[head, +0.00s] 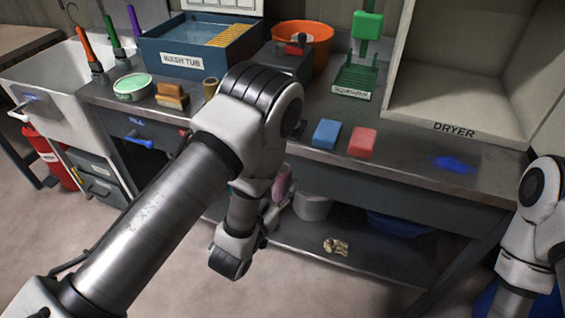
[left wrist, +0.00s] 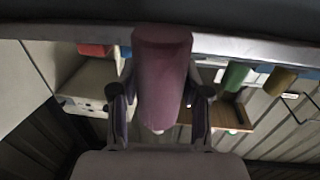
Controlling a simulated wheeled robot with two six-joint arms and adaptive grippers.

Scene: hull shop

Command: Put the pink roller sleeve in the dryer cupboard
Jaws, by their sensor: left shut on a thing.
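The pink roller sleeve (left wrist: 162,75) is held between the two fingers of my left gripper (left wrist: 158,108) in the left wrist view. In the head view a small part of the pink sleeve (head: 283,182) shows beside my left wrist, in front of the bench and below its top edge. My left arm hides most of the gripper there. The dryer cupboard (head: 440,108) is the pale, open-fronted box labelled DRYER on the right of the bench top, and its visible inside is empty. My right arm shows at the right edge, but its gripper is out of view.
A blue block (head: 326,133) and a red block (head: 361,142) lie on the bench near its front edge, left of the cupboard. A blue smear (head: 453,163) marks the top before the cupboard. A green stand (head: 356,80) is left of it. A lower shelf (head: 380,262) holds a crumpled rag (head: 336,246).

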